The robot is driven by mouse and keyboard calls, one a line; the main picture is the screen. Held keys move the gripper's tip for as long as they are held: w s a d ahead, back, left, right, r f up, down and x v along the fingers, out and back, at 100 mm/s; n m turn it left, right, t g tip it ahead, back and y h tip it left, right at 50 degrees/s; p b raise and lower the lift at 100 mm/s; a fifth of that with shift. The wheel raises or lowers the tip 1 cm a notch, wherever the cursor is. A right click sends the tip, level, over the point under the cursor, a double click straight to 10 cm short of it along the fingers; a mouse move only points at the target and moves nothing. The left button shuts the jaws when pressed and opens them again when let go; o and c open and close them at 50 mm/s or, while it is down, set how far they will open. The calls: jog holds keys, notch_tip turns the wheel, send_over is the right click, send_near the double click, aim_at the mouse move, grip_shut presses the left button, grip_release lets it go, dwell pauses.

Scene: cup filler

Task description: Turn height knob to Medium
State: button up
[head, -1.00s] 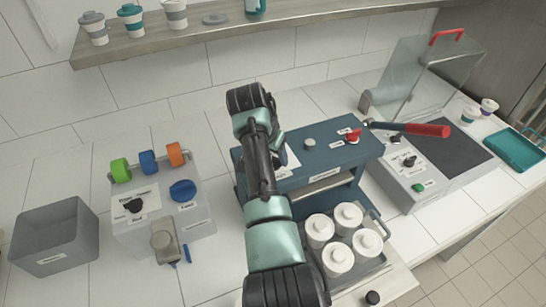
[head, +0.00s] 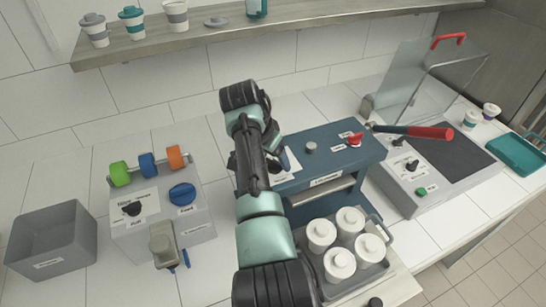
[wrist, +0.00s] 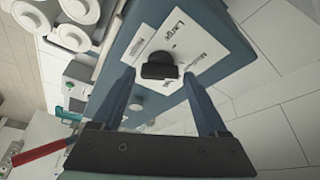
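The height knob (wrist: 158,68) is a small black knob on a white label (wrist: 178,45) on the blue cup station. In the wrist view, "Large" and part of "Medium" can be read; another word is partly covered. I cannot tell for sure which word the knob points at. My gripper (wrist: 158,77) is open, with one finger on each side of the knob in the picture. No contact shows, and the height above the knob is unclear. In the head view my arm hides the knob, while the blue station (head: 328,180) stands mid-counter.
White lidded containers (head: 340,262) stand in a grey tray at the station's front. A red knob (head: 354,140) and a grey knob (head: 310,147) sit on its top. A red-handled lever (head: 428,132) juts from the right machine. A grey dispenser (head: 160,215) stands left.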

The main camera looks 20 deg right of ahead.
jog(key=shift+o, duration=0.6)
jog(key=shift+r, duration=0.1)
jog(key=b+v, duration=0.3)
jog(key=v, duration=0.9)
jog(key=shift+r, duration=0.4)
jog(key=shift+s, duration=0.15)
